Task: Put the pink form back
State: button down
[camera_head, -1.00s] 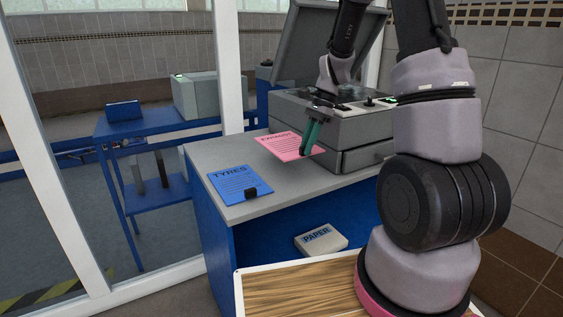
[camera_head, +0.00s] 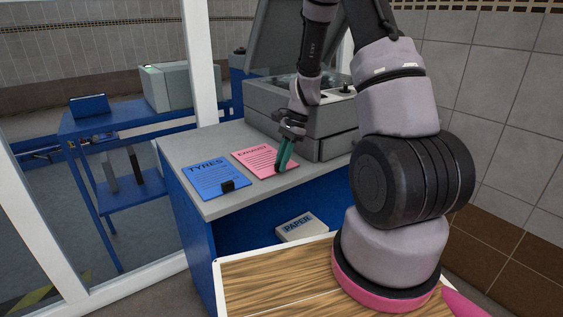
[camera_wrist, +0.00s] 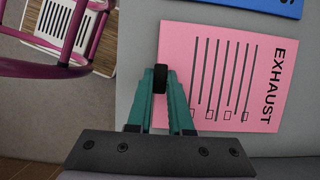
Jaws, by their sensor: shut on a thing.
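The pink form (camera_head: 258,158), headed EXHAUST in the wrist view (camera_wrist: 228,60), lies flat over the grey counter top beside the blue form. I cannot tell whether it touches the counter or is just above it. My gripper (camera_head: 280,168) points down at the form's near right edge in the head view. In the wrist view my gripper (camera_wrist: 160,90) has its teal fingers closed on a small black grip (camera_wrist: 160,76) at the form's edge. The blue TYRES form (camera_head: 218,182) has a similar black grip (camera_head: 228,186) and lies to the left, a narrow gap away.
The grey copier (camera_head: 325,125) with its lid raised stands behind and to the right of the form. A paper pack (camera_head: 296,228) sits on the shelf under the counter (camera_head: 187,148). A blue side table (camera_head: 130,123) stands at left behind a white post.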

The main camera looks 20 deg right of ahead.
jog(key=c, duration=0.8)
grip_release()
jog(key=shift+f, duration=0.1)
jog(key=v, duration=1.2)
jog(key=s+a+r+n+t+h, duration=0.1)
jog(key=s+r+n+t, duration=0.15)
jog(key=r, duration=0.45)
jog(key=s+a+r+n+t, duration=0.1)
jog(key=s+r+n, duration=0.1)
jog(key=s+r, duration=0.35)
jog(key=s+r+n+t, duration=0.1)
jog(key=s+r+n, duration=0.1)
jog(key=s+r, duration=0.1)
jog(key=s+a+r+n+t, duration=0.1)
jog(key=s+r+n+t, duration=0.1)
jog(key=s+r, duration=0.2)
jog(key=s+r+n+t+h, duration=0.1)
jog(key=s+r+n+t, duration=0.1)
jog(key=s, duration=0.3)
jog(key=shift+s+a+r, duration=0.2)
jog(key=shift+s+r, duration=0.2)
jog(key=shift+r, duration=0.25)
